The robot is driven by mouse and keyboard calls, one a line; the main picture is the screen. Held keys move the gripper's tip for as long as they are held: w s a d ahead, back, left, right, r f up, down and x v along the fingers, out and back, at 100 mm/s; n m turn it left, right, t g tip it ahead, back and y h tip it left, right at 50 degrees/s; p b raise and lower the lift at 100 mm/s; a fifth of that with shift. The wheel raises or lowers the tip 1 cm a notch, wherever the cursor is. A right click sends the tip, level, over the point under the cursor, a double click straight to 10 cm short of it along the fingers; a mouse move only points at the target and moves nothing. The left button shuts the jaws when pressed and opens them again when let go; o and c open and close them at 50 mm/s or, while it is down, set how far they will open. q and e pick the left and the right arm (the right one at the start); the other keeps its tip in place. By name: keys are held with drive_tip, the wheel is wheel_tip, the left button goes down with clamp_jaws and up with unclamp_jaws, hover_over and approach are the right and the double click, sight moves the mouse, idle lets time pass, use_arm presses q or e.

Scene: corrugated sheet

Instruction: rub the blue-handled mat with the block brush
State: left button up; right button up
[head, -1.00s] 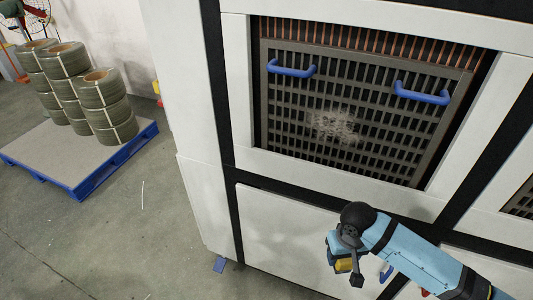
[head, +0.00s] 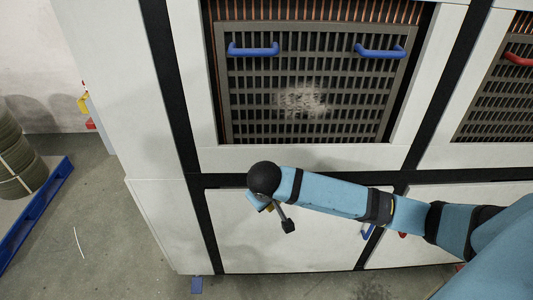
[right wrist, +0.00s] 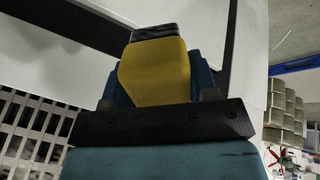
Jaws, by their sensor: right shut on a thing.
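The blue-handled mat (head: 340,110) is a dark grey slatted panel with two blue handles near its top, set in a recess of a white cabinet. A pale, dusty patch (head: 303,100) lies near its middle. My right gripper (head: 264,205) is below the mat's lower edge, in front of the white panel, apart from the mat and mostly hidden by my wrist. In the right wrist view, it is shut on the block brush (right wrist: 155,72), a yellow block with a dark end. My left gripper is not in view.
A similar mat with a red handle (head: 495,95) sits in a recess at right. A white frame with black strips surrounds the recesses. A blue pallet (head: 40,215) with stacked coils (head: 18,160) stands on the floor at left. The floor between is mostly clear.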

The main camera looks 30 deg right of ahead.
sight(273, 114)
drive_tip(key=w+d+r+t+h+b, duration=0.1)
drive_tip(key=r+t, duration=0.1)
drive_tip(key=w+r+t+h+b, duration=0.1)
drive_tip(key=r+t+b, duration=0.1)
drive_tip(key=w+d+r+n+t+h+b, duration=0.1)
drive_tip(key=w+r+t, duration=0.1)
drive_tip(key=t, duration=0.1)
drive_tip(key=shift+w+d+r+h+b, duration=0.1)
drive_tip(key=shift+d+r+h+b, duration=0.05)
drive_tip(key=shift+d+h+b, duration=0.25)
wheel_tip(273, 114, up, 8)
drive_tip(key=d+t+h+b, duration=0.1)
drive_tip(key=t+h+b, duration=0.1)
drive_tip(key=t+b, duration=0.15)
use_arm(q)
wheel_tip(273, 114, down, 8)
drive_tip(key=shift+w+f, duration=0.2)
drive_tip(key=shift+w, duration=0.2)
use_arm(e)
drive_tip(key=shift+t, duration=0.35)
drive_tip(key=x, duration=0.5)
drive_tip(key=shift+w+d+r, duration=0.1)
drive_tip(key=shift+d+r, duration=0.05)
drive_tip(key=shift+d, duration=0.25)
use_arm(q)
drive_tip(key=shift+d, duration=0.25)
